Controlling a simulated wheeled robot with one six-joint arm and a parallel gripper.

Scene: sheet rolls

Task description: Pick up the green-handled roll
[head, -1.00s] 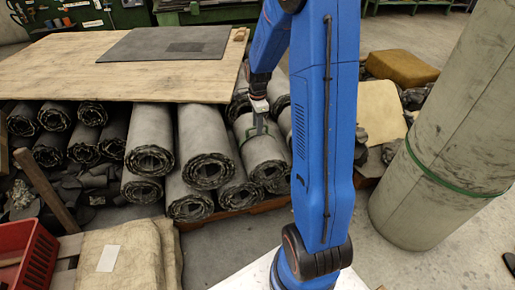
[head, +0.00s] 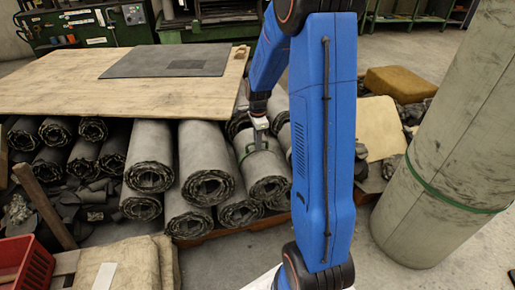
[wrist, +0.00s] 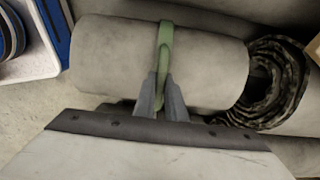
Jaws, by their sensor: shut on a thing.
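The green-handled roll (head: 264,170) is a grey sheet roll lying among other rolls beside the wooden table. In the wrist view its grey side (wrist: 110,60) fills the upper middle. Its green handle (wrist: 165,40) is a band running across the top of the roll. My gripper (head: 258,141) is over the roll in the head view. In the wrist view my gripper's two grey fingers (wrist: 161,98) are at the near part of the green handle and are shut on it. The fingertips partly hide the handle. I cannot tell whether the roll is lifted.
Several other grey rolls (head: 205,165) lie close on the left. A wooden table (head: 60,88) with a dark sheet (head: 165,60) stands behind. A large upright roll with a green band (head: 445,150) stands at the right. A red crate (head: 25,265) is at the lower left. Open floor (head: 220,260) lies in front.

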